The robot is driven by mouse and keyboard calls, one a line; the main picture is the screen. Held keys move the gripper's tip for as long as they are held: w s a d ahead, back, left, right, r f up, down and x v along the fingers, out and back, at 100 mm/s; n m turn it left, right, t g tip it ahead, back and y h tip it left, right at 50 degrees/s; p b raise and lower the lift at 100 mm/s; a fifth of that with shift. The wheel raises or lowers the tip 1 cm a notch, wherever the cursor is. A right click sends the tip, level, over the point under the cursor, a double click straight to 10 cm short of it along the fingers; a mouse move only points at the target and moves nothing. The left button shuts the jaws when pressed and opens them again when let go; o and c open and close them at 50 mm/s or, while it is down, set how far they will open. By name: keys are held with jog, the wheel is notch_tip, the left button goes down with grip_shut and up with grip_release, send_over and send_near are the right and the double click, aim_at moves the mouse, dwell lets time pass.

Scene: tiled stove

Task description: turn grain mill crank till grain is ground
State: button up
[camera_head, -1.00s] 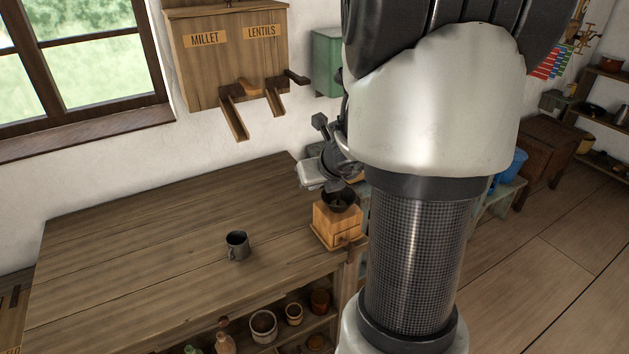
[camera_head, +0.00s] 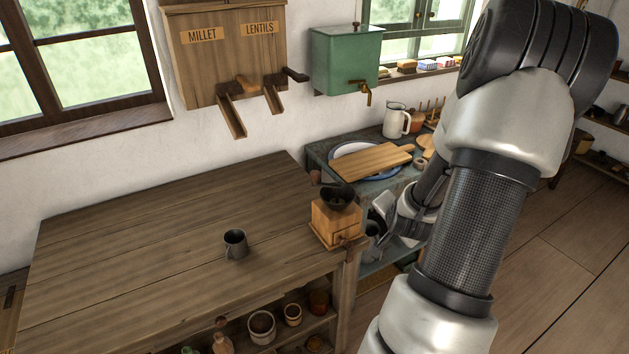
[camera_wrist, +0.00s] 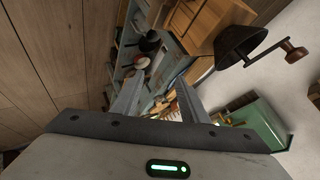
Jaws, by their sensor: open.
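The grain mill (camera_head: 334,225) is a wooden box with a dark hopper bowl on top, standing at the right end of the wooden table. Its crank (camera_head: 318,179) rises at the hopper's far left. In the wrist view the dark hopper (camera_wrist: 238,44) is at upper right, and the crank's brown knob (camera_wrist: 293,53) sticks out to its right. My gripper (camera_head: 374,236) is to the right of the mill, partly hidden by my arm. In the wrist view its fingers (camera_wrist: 160,100) are apart with nothing held between them. The hopper's contents cannot be made out.
A dark metal mug (camera_head: 235,244) stands on the table (camera_head: 150,235), left of the mill. A millet and lentils dispenser (camera_head: 225,60) and a green tank (camera_head: 346,62) hang on the wall. A side bench behind my gripper holds a cutting board (camera_head: 372,160). The table's left is clear.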

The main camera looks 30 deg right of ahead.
jog(key=w+a+f+n+t+y+b, duration=0.1)
jog(key=w+n+t, duration=0.1)
jog(key=n+t, duration=0.35)
jog(key=n+t+y+b, duration=0.2)
jog(key=n+t+y, duration=0.35)
jog(key=n, duration=0.65)
send_near(318, 176)
jog(key=shift+y, duration=0.25)
jog(key=w, duration=1.1)
jog(key=shift+w+a+r, duration=0.15)
jog(key=shift+w+a, duration=0.05)
jog(key=shift+a, duration=0.05)
jog(key=shift+c, duration=0.4)
grip_shut()
